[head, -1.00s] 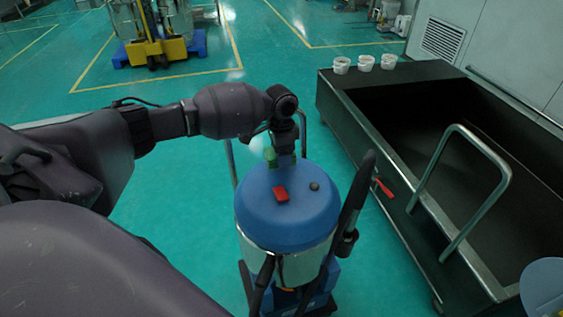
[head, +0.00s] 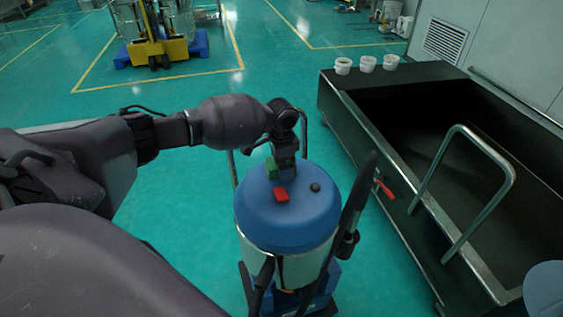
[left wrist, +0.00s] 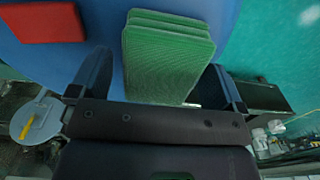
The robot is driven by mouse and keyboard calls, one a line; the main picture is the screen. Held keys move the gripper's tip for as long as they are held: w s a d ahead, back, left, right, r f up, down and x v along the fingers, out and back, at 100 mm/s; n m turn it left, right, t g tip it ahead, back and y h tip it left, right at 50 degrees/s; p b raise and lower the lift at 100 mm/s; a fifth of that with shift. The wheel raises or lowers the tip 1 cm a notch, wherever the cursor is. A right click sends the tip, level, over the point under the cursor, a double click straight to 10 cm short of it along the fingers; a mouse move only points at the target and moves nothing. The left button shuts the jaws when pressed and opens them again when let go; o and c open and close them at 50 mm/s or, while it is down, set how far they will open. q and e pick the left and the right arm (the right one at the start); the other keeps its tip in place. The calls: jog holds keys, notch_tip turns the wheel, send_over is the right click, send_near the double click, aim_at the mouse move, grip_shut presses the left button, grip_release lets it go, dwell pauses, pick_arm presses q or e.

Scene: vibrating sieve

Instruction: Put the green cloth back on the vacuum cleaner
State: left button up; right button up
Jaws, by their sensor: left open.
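The green cloth (head: 271,168) is a folded, layered pad at the back left of the vacuum cleaner's blue domed lid (head: 262,215), beside the red block (head: 281,194). In the left wrist view the cloth (left wrist: 168,62) lies between the two spread fingers, against the blue lid. My left gripper (head: 284,165) is open, pointing down at the back of the lid; in the left wrist view its fingers (left wrist: 158,70) stand either side of the cloth with gaps. Its fingertips are partly hidden in the head view. My right gripper is not in view.
The vacuum's black hose (head: 354,205) rises at its right side. A long black trough (head: 352,125) with a metal handle (head: 503,165) stands to the right, with three white cups (head: 367,63) on its far end. Green floor is free behind the vacuum.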

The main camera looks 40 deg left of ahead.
pick_arm(q)
jog(key=shift+r, duration=0.1)
jog(key=shift+r, duration=0.35)
notch_tip(320, 180, up, 11)
jog(key=p, duration=0.2)
jog(key=shift+r, duration=0.15)
